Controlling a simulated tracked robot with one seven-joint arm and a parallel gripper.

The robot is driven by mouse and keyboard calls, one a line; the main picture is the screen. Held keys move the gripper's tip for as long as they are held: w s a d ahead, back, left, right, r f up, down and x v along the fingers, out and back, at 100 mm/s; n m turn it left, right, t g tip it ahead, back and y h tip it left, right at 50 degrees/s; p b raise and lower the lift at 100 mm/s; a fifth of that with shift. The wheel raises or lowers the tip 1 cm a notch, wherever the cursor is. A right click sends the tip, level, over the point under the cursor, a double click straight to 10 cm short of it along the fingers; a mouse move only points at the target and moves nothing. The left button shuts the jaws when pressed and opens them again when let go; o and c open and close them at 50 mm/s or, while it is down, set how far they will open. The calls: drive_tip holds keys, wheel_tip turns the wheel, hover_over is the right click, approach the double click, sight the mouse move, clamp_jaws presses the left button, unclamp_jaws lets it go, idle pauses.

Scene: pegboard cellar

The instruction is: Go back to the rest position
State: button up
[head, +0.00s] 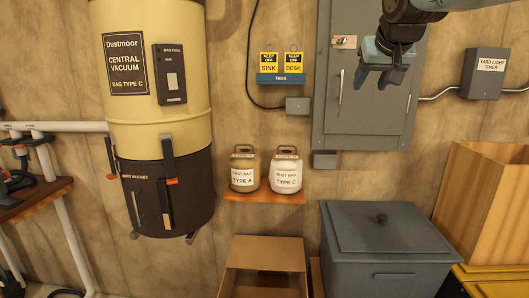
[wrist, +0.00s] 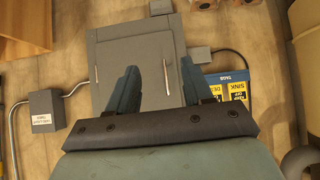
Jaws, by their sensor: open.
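My gripper (head: 376,77) is at the upper right in the head view, raised in front of the grey wall cabinet (head: 365,115). Its two fingers point down and are apart, with nothing between them. In the wrist view my gripper (wrist: 165,80) also shows open and empty, with the grey cabinet (wrist: 138,55) behind the fingers. The gripper hides part of the cabinet's upper area in the head view.
A large vacuum canister (head: 150,75) hangs at left. Two dust bag jars stand on a small shelf (head: 264,198). Below are an open cardboard box (head: 264,250) and a lidded grey bin (head: 385,240). A tag holder (head: 281,79) and a timer box (head: 484,74) are on the wall.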

drive_tip(key=s+f+g, duration=0.4)
drive_tip(key=s+f, duration=1.5)
drive_tip(key=f, duration=0.2)
drive_tip(key=shift+s+a+f+y, duration=0.2)
drive_tip(key=shift+a+y, duration=0.1)
drive_tip(key=shift+a, duration=0.15)
idle(1.2)
